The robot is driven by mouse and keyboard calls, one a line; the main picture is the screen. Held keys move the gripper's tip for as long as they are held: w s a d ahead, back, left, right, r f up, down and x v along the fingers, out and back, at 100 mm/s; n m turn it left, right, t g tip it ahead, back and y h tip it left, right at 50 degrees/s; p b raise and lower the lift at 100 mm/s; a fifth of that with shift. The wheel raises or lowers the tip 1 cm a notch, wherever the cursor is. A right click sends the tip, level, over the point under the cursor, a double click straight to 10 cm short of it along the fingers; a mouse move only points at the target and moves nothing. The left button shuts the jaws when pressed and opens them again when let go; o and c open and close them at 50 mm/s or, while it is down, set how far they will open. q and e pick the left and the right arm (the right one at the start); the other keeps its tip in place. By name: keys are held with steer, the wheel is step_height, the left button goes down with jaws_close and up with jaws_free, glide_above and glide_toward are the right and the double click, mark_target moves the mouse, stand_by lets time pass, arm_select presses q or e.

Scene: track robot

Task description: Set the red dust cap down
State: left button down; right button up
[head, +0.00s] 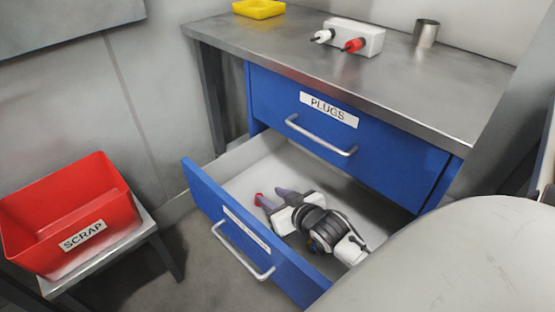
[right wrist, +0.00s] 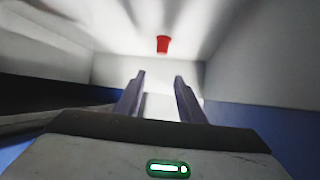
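The red dust cap (head: 259,199) is inside the open lower blue drawer (head: 219,232), close to its front panel. My right gripper (head: 270,197) is down in that drawer with its fingers pointing toward the cap. In the right wrist view the two fingers (right wrist: 159,78) are spread apart with nothing between them. The cap (right wrist: 162,44) shows there just beyond the fingertips, apparently clear of them. Whether a finger touches it cannot be told for certain. My left gripper is in neither view.
The upper drawer (head: 285,98), labelled PLUGS, is shut above. The metal worktop (head: 402,82) bears a yellow tray (head: 259,9), a white block (head: 366,36) with white and red connectors, and a metal cup (head: 426,33). A red SCRAP bin (head: 112,222) stands left on a small table.

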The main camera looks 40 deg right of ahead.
steer(key=shift+v, duration=1.4)
steer(key=shift+c, duration=0.2)
